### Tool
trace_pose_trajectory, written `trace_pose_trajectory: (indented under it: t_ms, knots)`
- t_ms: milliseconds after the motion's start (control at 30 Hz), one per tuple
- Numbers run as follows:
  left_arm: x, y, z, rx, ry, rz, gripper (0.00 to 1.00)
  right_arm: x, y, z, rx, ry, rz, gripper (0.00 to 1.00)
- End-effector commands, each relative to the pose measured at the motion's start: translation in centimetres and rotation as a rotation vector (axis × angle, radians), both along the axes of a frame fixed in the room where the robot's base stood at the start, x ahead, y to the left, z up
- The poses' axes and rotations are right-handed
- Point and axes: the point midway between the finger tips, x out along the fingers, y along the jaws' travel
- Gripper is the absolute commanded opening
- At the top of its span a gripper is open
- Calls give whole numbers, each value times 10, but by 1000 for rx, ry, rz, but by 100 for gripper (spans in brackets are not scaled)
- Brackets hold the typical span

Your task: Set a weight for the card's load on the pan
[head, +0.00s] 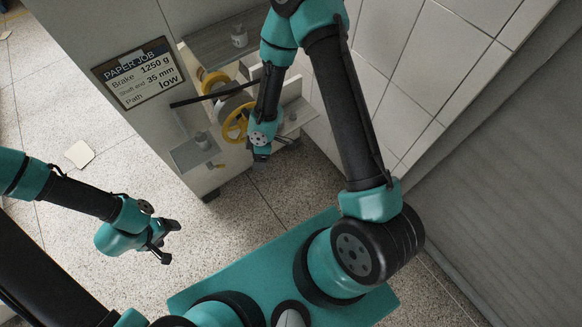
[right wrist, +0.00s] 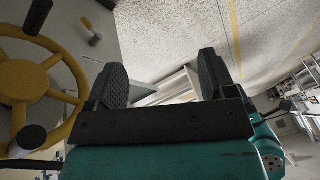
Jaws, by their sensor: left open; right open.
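The job card (head: 140,74) is on the cabinet's face and reads Brake 1250 g, Shaft end 35 mm, Path low. A grey metal ledge (head: 186,158) on the cabinet bears a small grey cylinder (head: 202,138); I cannot tell whether the ledge is the pan or the cylinder a weight. My right gripper (head: 262,157) is beside the yellow handwheel (head: 234,124), which also shows in the right wrist view (right wrist: 38,88). Its fingers (right wrist: 165,80) are apart with nothing between them. My left gripper (head: 169,240) is open and empty above the floor, away from the cabinet.
A pale bottle-like item (head: 239,37) stands on an upper grey shelf (head: 215,48). A yellow roll (head: 214,82) and a dark bar (head: 215,95) are by the handwheel. A small wood-and-grey item (right wrist: 92,33) is near the wheel. A pale square (head: 79,154) lies on the open floor.

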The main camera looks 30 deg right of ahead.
Motion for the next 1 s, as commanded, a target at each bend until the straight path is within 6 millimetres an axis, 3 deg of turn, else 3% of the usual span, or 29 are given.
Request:
trace_pose_trajectory:
  t_ms: [300, 500, 633, 1000]
  knots:
    - [0, 0, 0, 0, 0, 0, 72, -60, -52, -10, -5, 250, -862, 77]
    - [0, 0, 0, 0, 0, 0, 72, -87, -77, -11, -41, 327, -1229, 77]
    - [0, 0, 0, 0, 0, 0, 72, -93, -81, -11, -50, 339, -1301, 77]
    - [0, 0, 0, 0, 0, 0, 72, -93, -81, -11, -50, 339, -1299, 77]
